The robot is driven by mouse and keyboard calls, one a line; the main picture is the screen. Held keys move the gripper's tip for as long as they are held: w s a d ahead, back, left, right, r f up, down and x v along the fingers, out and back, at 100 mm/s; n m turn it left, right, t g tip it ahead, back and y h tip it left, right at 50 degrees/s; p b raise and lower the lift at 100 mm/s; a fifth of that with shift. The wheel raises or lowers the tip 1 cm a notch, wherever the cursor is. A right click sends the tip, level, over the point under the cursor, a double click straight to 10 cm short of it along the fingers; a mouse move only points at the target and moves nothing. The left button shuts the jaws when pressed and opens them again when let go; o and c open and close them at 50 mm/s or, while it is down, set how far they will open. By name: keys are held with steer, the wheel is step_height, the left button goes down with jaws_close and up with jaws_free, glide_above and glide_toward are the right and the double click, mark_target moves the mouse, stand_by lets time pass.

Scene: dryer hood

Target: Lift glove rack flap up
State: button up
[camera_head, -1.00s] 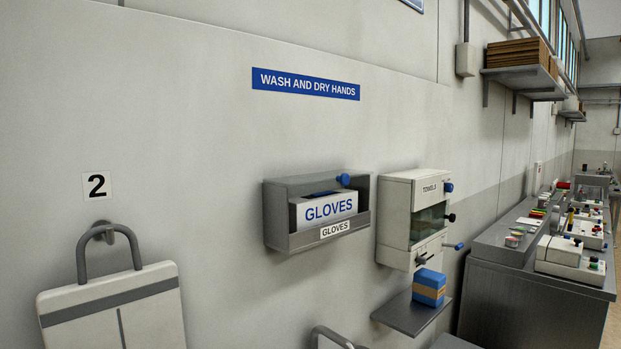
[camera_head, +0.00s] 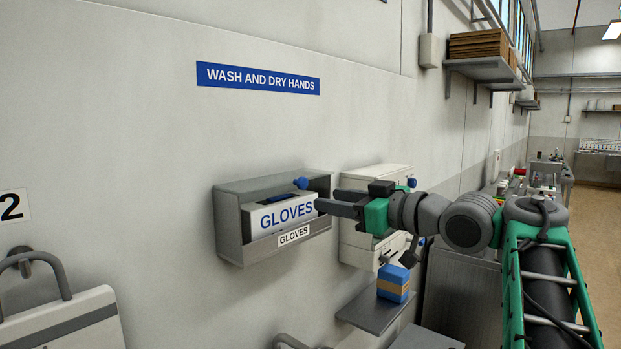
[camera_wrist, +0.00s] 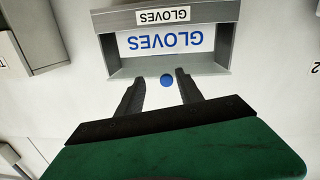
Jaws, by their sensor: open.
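The grey glove rack (camera_head: 228,226) is fixed to the wall and holds a white box marked GLOVES (camera_head: 281,214). A round blue knob (camera_head: 300,183) shows at the rack's upper part; the flap's outline is hard to make out. My gripper (camera_head: 326,200) is at the right part of the rack, pointing left towards it. In the wrist view, where lettering is upside down, the rack (camera_wrist: 228,45) is straight ahead. The blue knob (camera_wrist: 166,81) appears between the two open fingers (camera_wrist: 160,76). I cannot tell whether they touch it.
A white towel dispenser (camera_head: 355,252) stands right of the rack, partly behind my arm. A shelf (camera_head: 372,316) below carries a blue box (camera_head: 394,284). Steel worktops lie further right.

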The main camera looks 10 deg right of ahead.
mark_target(304, 183)
steer(key=shift+n+y, duration=0.6)
steer(key=w+a, duration=0.1)
steer(key=w+a+r+p, duration=0.1)
steer(key=w, duration=0.1)
steer(key=w+a+r+p, duration=0.1)
steer(key=a, duration=0.1)
steer(key=shift+w+a+r, duration=0.1)
steer(key=shift+w+r, duration=0.15)
steer(key=shift+w, duration=0.1)
steer(key=shift+c, duration=0.3)
jaws_close()
stand_by(0.4)
